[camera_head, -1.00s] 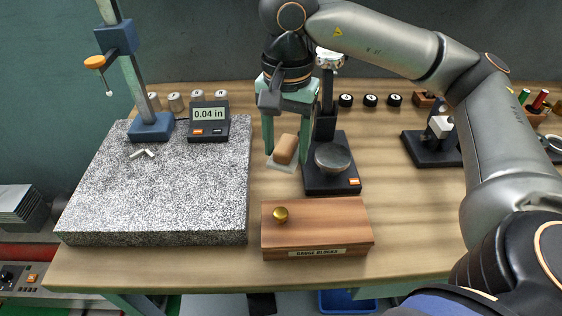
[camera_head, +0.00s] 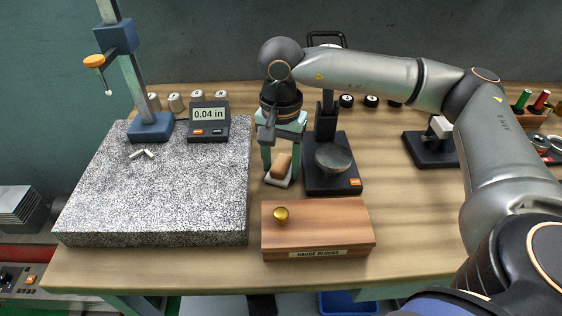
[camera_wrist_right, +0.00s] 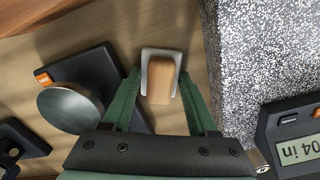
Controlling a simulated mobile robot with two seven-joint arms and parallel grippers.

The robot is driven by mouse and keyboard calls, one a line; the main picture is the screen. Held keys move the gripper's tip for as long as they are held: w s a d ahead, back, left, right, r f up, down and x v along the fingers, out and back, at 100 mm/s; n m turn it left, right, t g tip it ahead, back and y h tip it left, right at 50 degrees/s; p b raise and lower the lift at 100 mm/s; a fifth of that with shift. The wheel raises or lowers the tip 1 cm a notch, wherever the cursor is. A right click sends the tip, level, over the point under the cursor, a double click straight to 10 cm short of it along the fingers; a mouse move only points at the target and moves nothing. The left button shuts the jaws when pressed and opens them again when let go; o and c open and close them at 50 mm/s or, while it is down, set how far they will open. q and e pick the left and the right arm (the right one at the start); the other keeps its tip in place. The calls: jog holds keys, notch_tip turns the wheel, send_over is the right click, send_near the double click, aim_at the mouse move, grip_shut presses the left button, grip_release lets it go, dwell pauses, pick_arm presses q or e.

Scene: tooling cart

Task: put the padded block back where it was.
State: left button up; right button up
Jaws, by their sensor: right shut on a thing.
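The padded block (camera_head: 282,166) is a brown wooden block with a pale grey-white pad under it. It is between the green fingers of my right gripper (camera_head: 281,176), which is shut on it. It is at bench height or just above, in the gap between the speckled granite plate (camera_head: 160,195) and the black stand with a round metal anvil (camera_head: 333,158). Whether the pad touches the bench I cannot tell. In the right wrist view the block (camera_wrist_right: 161,78) and its pad show between the fingers, beside the granite edge. My left gripper is not in view.
The wooden gauge-blocks box (camera_head: 335,225) with a brass knob stands in front of the block. A height-gauge column on a blue base (camera_head: 151,128) and a digital readout (camera_head: 209,121) reading 0.04 in stand on the granite.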

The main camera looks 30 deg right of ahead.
aim_at(281, 162)
jog(key=shift+f, duration=0.25)
jog(key=o, duration=1)
jog(key=shift+r, duration=0.1)
jog(key=shift+r, duration=0.1)
notch_tip(281, 162, up, 12)
jog(key=shift+r+p, duration=0.1)
jog(key=shift+p, duration=0.55)
